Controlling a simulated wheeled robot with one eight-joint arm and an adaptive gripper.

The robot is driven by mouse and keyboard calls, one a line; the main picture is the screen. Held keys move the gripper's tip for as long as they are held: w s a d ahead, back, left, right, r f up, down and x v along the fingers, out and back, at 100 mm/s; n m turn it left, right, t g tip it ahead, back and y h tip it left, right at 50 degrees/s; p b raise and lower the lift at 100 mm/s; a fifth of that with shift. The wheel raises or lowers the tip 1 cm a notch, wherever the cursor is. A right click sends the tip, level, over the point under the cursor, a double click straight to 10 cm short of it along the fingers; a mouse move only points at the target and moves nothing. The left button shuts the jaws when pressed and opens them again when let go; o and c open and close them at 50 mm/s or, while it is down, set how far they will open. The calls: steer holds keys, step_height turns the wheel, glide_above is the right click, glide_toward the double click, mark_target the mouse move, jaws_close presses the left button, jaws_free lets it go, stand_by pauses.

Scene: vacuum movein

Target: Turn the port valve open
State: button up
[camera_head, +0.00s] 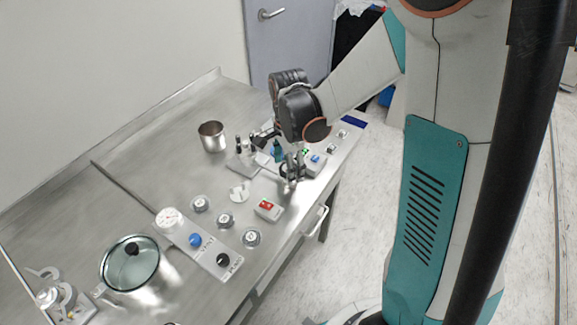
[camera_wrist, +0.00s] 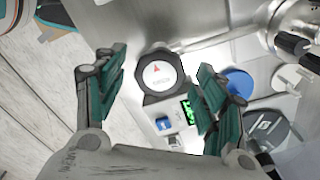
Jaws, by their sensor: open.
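A round knob (camera_wrist: 160,79) with a black faceted rim, a white face and a red arrow shows between my fingers in the wrist view. Its small lettering is not readable, so I cannot tell whether it is the port valve. My gripper (camera_wrist: 163,88) is open, its teal fingers on either side of the knob, and nothing is held between them. I cannot tell whether they touch it. In the head view my gripper (camera_head: 291,172) points down at the bench's right part, hiding what is under it. A small unit with a green display (camera_wrist: 187,111) and a blue button (camera_wrist: 163,124) sits beside the knob.
The steel bench (camera_head: 150,160) carries a glass-lidded pot (camera_head: 131,262), a metal cup (camera_head: 212,136), a panel with a gauge (camera_head: 169,218), a blue knob (camera_head: 195,240) and a black knob (camera_head: 223,259), and a red-button box (camera_head: 268,209). The back left of the bench is mostly clear.

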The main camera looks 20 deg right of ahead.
steer(key=c, duration=1.1)
steer(key=shift+o, duration=0.2)
